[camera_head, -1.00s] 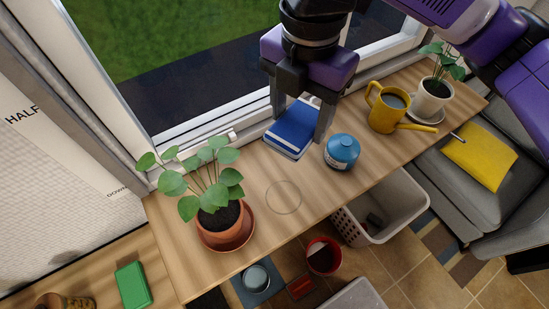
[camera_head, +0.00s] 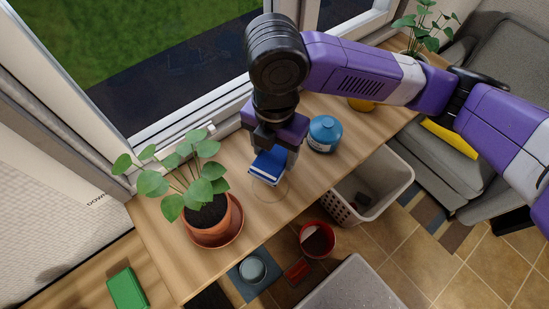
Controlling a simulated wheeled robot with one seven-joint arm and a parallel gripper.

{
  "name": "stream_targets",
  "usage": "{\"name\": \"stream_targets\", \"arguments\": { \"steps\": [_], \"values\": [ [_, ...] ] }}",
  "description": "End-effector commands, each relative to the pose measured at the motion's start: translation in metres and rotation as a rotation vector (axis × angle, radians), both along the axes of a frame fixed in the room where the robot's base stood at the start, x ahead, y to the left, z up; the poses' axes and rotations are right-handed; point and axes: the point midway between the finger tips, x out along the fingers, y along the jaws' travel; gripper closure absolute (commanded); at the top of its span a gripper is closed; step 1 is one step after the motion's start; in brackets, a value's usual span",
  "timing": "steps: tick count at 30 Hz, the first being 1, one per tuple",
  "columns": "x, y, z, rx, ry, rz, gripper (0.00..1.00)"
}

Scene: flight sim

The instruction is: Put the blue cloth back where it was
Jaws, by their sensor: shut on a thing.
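The blue cloth (camera_head: 267,168) is a flat, folded-looking blue piece with a pale edge, rather like a small book. My gripper (camera_head: 276,152) points down and is shut on it, over the wooden sill (camera_head: 245,222) between the potted plant and the blue bottle. A faint ring mark (camera_head: 270,199) on the sill shows just in front of and partly under the cloth. I cannot tell whether the cloth touches the wood. My gripper and wrist hide its back part.
My arm mostly hides a yellow watering can (camera_head: 361,104). The window frame (camera_head: 215,95) runs behind. A white basket (camera_head: 388,188) stands below the sill's front edge.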

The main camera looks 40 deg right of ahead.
Motion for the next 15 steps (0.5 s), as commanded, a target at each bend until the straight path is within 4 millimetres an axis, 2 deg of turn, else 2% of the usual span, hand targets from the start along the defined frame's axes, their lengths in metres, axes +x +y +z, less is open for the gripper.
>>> {"name": "stream_targets", "arguments": {
  "steps": [9,15],
  "values": [
    [-0.001,0.000,-0.036,0.000,0.002,-0.001,0.73],
    [0.000,0.000,-0.036,0.000,0.000,0.000,0.73]
  ]
}}
